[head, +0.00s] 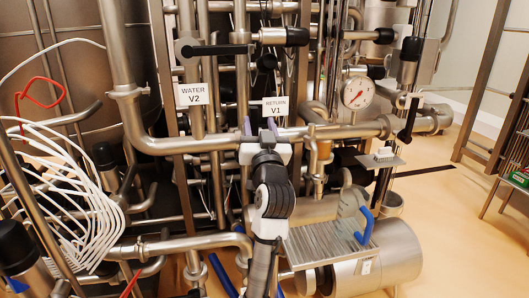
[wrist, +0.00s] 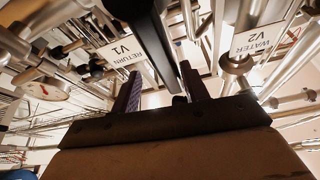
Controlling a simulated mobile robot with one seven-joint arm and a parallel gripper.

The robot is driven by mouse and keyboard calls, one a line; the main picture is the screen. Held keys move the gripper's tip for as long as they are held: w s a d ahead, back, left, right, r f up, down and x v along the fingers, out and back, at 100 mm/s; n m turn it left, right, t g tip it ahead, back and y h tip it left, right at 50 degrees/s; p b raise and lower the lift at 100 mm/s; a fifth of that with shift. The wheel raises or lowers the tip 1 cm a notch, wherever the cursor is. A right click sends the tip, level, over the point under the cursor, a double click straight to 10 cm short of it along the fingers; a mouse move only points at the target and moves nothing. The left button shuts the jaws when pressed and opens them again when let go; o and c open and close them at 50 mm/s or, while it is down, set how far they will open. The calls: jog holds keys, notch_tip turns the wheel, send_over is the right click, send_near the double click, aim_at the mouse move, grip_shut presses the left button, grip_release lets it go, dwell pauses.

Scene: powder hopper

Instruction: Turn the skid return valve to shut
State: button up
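The white RETURN V1 label (head: 277,107) hangs in the middle of the pipework, and it also shows upside down in the wrist view (wrist: 121,50). My gripper (head: 259,124) is raised just left of this label, its two purple fingers apart. In the wrist view, a long black bar (wrist: 158,42), which looks like a valve lever, runs down from the top edge between the fingers of my gripper (wrist: 160,74). I cannot tell whether either finger touches it. In the head view, the return valve's handle is not clearly seen; my gripper and the label may cover it.
The WATER V2 label (head: 193,95) hangs to the left, below a horizontal black lever (head: 215,49). A pressure gauge (head: 360,93) is at the right. A ridged metal plate with a blue handle (head: 366,226) is low in front. Looped white cables (head: 75,195) hang at the left.

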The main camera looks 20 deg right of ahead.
jog(key=b+v, duration=0.2)
jog(key=v, duration=0.8)
jog(key=shift+s, duration=0.2)
jog(key=shift+f, duration=0.1)
